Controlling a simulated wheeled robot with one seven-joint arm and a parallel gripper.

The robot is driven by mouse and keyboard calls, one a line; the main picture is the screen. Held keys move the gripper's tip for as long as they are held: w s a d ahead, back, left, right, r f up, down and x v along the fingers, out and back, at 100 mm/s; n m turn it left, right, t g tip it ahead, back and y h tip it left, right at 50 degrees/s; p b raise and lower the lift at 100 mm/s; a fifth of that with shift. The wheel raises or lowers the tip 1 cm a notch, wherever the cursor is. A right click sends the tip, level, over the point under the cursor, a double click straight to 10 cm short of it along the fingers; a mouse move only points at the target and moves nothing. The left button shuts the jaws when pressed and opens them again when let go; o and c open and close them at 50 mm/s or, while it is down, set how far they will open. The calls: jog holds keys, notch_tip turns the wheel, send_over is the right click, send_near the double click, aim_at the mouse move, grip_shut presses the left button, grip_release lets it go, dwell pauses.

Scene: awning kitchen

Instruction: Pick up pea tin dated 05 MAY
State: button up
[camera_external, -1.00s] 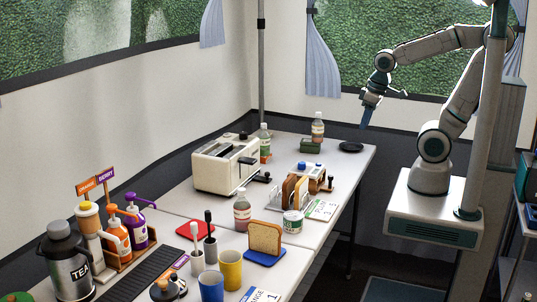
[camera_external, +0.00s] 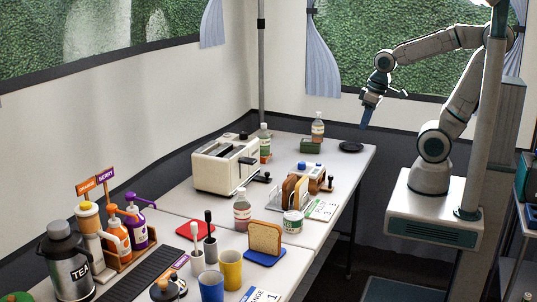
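No other tin is clear enough to identify. My gripper (camera_external: 367,116) hangs in the air beyond the far right end of the tables, well away from this tin. Nothing shows held in it. One long blue finger points down; the finger spacing is too small to make out.
A cream toaster (camera_external: 222,166), a toast rack (camera_external: 301,190) and a bottle (camera_external: 242,210) stand around the tin. A bread slice (camera_external: 265,238) on a blue mat is in front. A dark round dish (camera_external: 350,147) lies at the far table end, with bare tabletop near it.

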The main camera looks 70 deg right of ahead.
jog(key=o, duration=0.9)
jog(key=n+g+b, duration=0.3)
jog(key=n+b, duration=0.3)
jog(key=n, duration=0.8)
send_over(294, 215)
notch_tip(294, 215, down, 11)
jog(key=f, duration=0.8)
jog(key=shift+s+d, duration=0.15)
jog(key=shift+s, duration=0.1)
jog(key=shift+w+f, duration=0.15)
jog(key=shift+f, duration=1.25)
jog(key=shift+w+f, duration=0.15)
jog(key=shift+f, duration=1.25)
